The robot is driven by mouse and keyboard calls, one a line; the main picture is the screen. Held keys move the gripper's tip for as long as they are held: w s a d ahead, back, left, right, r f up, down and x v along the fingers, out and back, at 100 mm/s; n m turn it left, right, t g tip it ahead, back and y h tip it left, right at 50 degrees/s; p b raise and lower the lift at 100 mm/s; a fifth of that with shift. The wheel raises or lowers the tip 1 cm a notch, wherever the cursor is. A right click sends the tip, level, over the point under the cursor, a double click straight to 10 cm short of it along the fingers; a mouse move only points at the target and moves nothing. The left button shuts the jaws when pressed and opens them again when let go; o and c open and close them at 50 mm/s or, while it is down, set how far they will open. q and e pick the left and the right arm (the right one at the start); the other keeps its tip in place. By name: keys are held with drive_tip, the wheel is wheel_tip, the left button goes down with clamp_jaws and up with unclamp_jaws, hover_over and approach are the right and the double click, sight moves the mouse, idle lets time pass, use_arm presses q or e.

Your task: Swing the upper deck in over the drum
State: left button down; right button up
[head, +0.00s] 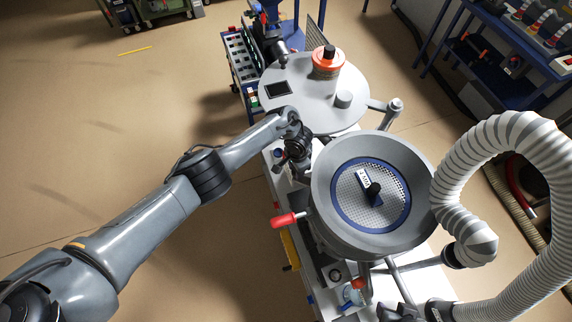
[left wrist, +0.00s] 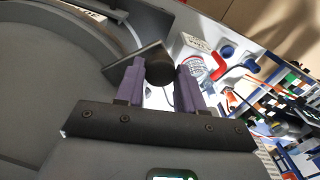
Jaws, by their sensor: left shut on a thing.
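The drum (head: 324,215) is a grey round vessel right of centre in the head view, with a blue-ringed perforated screen (head: 345,210) inside it. A pale grey disc (head: 300,100), which appears to be the upper deck, lies beyond the drum and off to its left, joined to a pivot post (head: 395,104). My left gripper (head: 297,160) is between the disc's near edge and the drum. In the left wrist view its purple fingers (left wrist: 160,82) are shut on a round black knob (left wrist: 160,70) beside a dark plate. My right gripper is not in view.
A thick white hose (head: 510,135) arches at the right and reaches close to the drum. A red handle (head: 288,219) sticks out left of the drum. Floor at the left is open.

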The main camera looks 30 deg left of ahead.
use_arm(q)
drive_tip(key=shift+s+d, duration=0.15)
drive_tip(key=shift+d, duration=0.15)
drive_tip(key=shift+d+r, duration=0.15)
drive_tip(key=c, duration=1)
unclamp_jaws()
drive_tip(key=o, duration=0.3)
drive_tip(key=shift+s+d, duration=0.1)
drive_tip(key=shift+s, duration=0.05)
